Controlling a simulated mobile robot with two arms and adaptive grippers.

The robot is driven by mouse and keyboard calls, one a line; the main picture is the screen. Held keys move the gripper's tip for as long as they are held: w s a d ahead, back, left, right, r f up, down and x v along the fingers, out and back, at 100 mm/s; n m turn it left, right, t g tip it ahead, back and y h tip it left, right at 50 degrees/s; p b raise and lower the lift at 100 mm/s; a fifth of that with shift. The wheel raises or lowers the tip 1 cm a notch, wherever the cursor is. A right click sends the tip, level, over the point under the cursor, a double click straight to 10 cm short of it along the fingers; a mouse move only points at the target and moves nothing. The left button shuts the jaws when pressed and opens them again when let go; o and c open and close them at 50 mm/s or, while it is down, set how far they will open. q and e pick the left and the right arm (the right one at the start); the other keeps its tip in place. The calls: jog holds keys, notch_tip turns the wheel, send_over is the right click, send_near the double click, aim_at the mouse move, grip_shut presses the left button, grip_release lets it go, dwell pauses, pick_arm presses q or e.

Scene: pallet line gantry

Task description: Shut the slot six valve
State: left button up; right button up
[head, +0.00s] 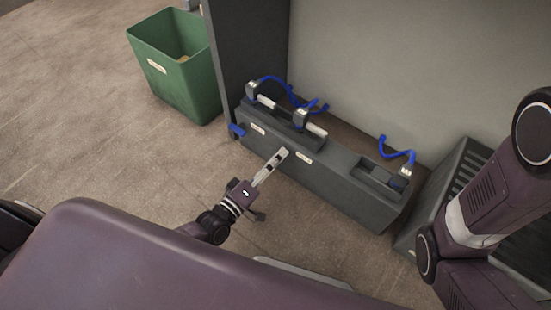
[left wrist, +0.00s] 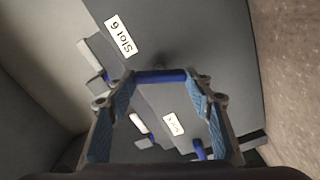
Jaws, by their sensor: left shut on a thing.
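The slot six valve handle, a short blue bar (left wrist: 160,76), lies across between my left fingertips in the left wrist view, just below the white "Slot 6" label (left wrist: 121,36) on the grey bench. My left gripper (left wrist: 160,80) is shut on this bar, with a finger pad at each end. In the head view my left gripper (head: 281,154) is at the front face of the grey bench (head: 340,188), beside a white label (head: 303,157). There the fingers hide the handle. My right arm shows at the right, but its gripper is out of view.
Another blue handle (head: 237,130) sticks out at the bench's left end. Blue hoses (head: 398,153) run to fittings on top of the bench. A green bin (head: 178,70) stands at the back left. A dark slatted crate (head: 468,165) stands at the right. The floor in front is open.

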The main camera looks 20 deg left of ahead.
pick_arm(q)
jog(key=n, duration=0.4)
jog(key=shift+f+n, duration=0.15)
jog(key=shift+n, duration=0.15)
dwell(0.5)
jog(key=o, duration=1.2)
jog(key=shift+c, duration=0.2)
jog(key=v, duration=1.2)
jog(key=shift+s+a, duration=0.1)
